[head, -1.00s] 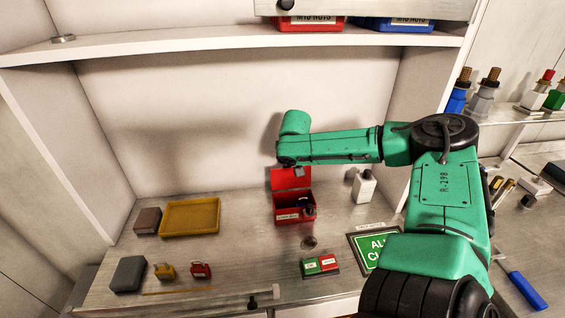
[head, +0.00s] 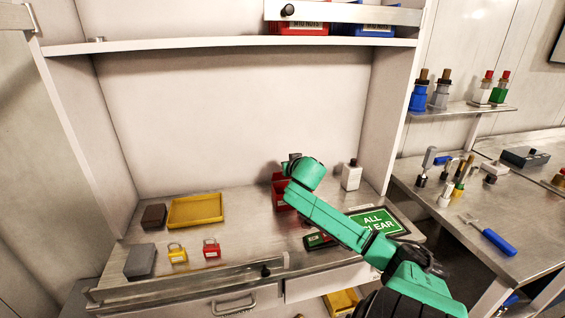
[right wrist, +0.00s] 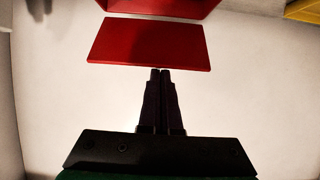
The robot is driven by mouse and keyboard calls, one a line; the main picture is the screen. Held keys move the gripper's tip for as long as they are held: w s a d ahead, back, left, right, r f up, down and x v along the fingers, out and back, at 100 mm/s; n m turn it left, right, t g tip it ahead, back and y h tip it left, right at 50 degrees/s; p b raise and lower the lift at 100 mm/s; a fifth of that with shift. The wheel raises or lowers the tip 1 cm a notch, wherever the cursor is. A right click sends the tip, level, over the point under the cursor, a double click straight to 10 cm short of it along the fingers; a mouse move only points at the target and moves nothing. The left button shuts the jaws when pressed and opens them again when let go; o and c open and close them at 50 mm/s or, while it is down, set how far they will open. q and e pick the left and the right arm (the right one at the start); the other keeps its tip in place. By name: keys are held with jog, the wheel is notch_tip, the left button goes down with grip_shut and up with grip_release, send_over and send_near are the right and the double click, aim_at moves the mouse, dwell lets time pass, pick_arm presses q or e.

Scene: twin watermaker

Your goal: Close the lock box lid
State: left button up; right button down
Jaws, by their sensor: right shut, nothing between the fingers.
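The red lock box (head: 281,193) stands on the metal bench in the head view, largely hidden by my right arm. In the right wrist view its red lid (right wrist: 150,43) shows as a flat panel, with the box body (right wrist: 165,8) beyond it at the top edge. The lid stands open. My right gripper (right wrist: 160,72) is shut and empty, its fingertips right at the lid's near edge; I cannot tell whether they touch. My left gripper is not in view.
A white bottle (head: 351,177) stands right of the box. The green ALL CLEAR sign (head: 377,221) lies at the bench's right. A yellow tray (head: 196,212), a yellow padlock (head: 177,254) and a red padlock (head: 211,249) lie left. A shelf (head: 230,45) spans above.

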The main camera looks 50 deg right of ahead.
jog(key=s+a+f+t+h+b, duration=0.2)
jog(key=s+f+b, duration=0.2)
jog(key=f, duration=0.1)
jog(key=shift+a+f+t, duration=0.4)
dwell(0.4)
jog(key=shift+s+a+f, duration=0.15)
jog(key=shift+f, duration=0.05)
jog(key=r+v, duration=0.1)
jog(key=v, duration=1.3)
jog(key=shift+s, duration=0.25)
jog(key=shift+r, duration=0.1)
